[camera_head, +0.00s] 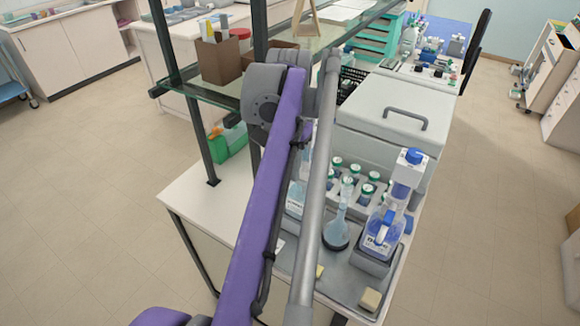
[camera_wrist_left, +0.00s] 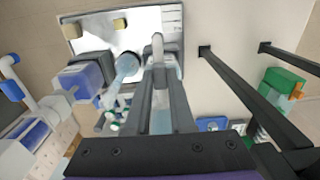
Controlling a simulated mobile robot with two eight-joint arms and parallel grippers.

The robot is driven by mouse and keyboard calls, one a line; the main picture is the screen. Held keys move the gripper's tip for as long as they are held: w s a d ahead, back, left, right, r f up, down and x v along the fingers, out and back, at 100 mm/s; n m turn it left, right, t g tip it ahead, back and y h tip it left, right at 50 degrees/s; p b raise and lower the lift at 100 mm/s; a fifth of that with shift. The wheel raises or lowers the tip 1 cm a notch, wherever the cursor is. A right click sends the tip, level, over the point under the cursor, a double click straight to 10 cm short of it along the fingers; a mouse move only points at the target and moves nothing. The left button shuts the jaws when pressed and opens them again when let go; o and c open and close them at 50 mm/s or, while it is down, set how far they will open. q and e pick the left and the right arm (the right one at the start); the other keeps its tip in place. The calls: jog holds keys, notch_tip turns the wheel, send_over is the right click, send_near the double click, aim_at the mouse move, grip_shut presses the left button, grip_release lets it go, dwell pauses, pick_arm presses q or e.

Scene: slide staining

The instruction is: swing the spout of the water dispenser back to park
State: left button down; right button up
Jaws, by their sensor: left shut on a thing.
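The water dispenser (camera_wrist_left: 162,118) shows in the left wrist view as a pale blue, clear body seen between my gripper fingers. Its whitish spout (camera_wrist_left: 157,44) rises between the fingertips and points toward the metal tray. My left gripper (camera_wrist_left: 158,72) is shut on the spout. In the head view a clear bottle, seemingly this dispenser (camera_head: 295,198), is mostly hidden behind my purple and grey arm. My left gripper is hidden there too. My right gripper is in neither view.
Several green-capped bottles (camera_head: 368,190) stand behind. A beige block (camera_head: 370,299) lies on the tray. A glass shelf (camera_head: 205,92) on dark posts stands at left.

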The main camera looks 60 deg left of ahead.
aim_at(290, 173)
pick_arm(q)
jog(key=c, duration=0.8)
grip_release()
jog(key=shift+o, duration=0.2)
jog(key=shift+r, duration=0.1)
notch_tip(290, 173, up, 11)
jog(key=shift+p, duration=0.3)
jog(key=shift+f, duration=0.2)
